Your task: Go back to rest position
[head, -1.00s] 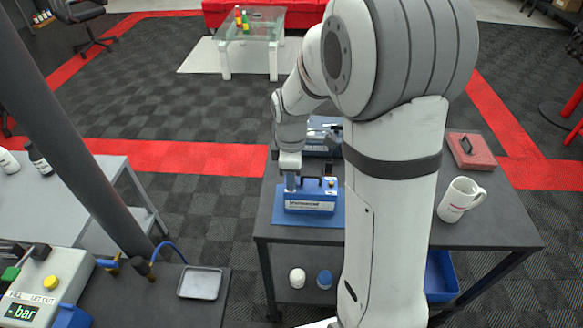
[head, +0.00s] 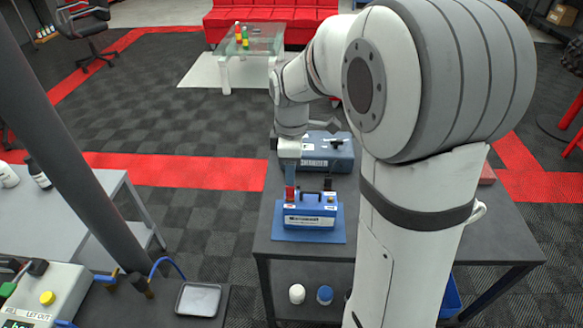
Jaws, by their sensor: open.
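My gripper (head: 289,172) hangs from my arm above the left end of a blue device (head: 310,222) with a dark carry handle. Its jaws are small in the head view and partly merge with the background. I see nothing held in them. Below the gripper, a red part (head: 290,193) stands at the device's left end. A gap between jaws and red part is hard to make out. The device sits on a blue mat (head: 335,238) on the dark table. My arm covers much of the table's right half.
A larger blue-grey case (head: 330,160) stands behind the device. A white mug (head: 479,211) and a red case (head: 487,175) are mostly hidden by my arm. A dark post (head: 75,165) rises at left, near a grey tray (head: 198,299). Open floor lies beyond the table.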

